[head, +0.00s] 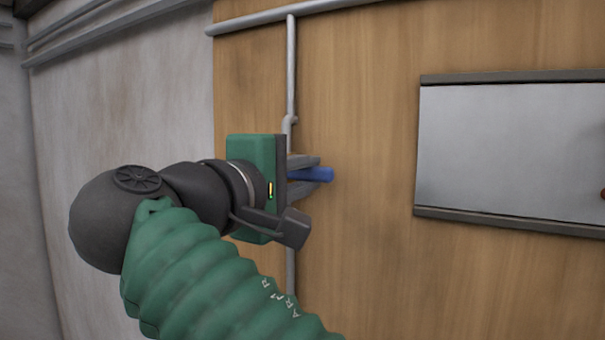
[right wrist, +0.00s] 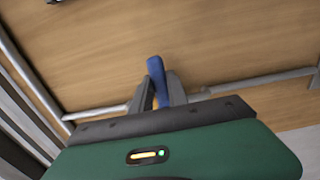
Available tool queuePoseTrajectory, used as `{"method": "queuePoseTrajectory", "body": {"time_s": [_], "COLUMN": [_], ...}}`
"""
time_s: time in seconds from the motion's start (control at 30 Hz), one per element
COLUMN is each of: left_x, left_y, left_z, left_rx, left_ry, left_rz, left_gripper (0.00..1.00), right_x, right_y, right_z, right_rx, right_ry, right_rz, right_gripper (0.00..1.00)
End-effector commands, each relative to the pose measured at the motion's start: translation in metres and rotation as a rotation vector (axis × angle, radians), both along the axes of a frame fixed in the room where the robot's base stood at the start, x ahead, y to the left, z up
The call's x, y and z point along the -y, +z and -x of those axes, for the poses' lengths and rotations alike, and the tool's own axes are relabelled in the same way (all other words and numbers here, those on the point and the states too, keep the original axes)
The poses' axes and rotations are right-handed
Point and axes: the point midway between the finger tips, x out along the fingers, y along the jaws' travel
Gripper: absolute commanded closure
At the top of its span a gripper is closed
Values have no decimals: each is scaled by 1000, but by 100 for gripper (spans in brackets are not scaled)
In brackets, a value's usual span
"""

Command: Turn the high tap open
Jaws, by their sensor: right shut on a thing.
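The high tap shows as a blue handle (head: 322,174) on a thin grey vertical pipe (head: 291,70) against a wooden wall panel. In the head view the handle points to the right, roughly level. My right gripper (head: 305,168) is shut on the blue handle, with its fingers on either side of it. The right wrist view shows the handle (right wrist: 156,72) sticking out past the two fingers (right wrist: 160,92). The tap's body is hidden behind my gripper. My left gripper is not in view.
A pale panel (head: 510,150) with dark top and bottom rails is mounted on the wooden wall (head: 370,270) at the right. A horizontal pipe (head: 260,18) runs along the top. A grey wall (head: 110,90) stands at the left. The wood between handle and panel is bare.

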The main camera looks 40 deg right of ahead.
Motion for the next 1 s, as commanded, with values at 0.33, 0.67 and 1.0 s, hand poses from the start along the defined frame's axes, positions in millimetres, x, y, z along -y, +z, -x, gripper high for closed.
{"method": "queuePoseTrajectory", "body": {"time_s": [0.33, 0.67, 1.0], "left_x": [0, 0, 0], "left_y": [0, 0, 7], "left_z": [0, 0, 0], "left_rx": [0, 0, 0], "left_ry": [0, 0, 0], "left_rz": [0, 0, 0], "left_gripper": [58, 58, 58], "right_x": [5, 6, 7], "right_y": [0, 0, 8], "right_z": [3, 3, 3], "right_rx": [1, 1, -88], "right_ry": [-13, -13, -15], "right_rz": [-4, -4, 33], "right_gripper": [100, 100, 100]}}
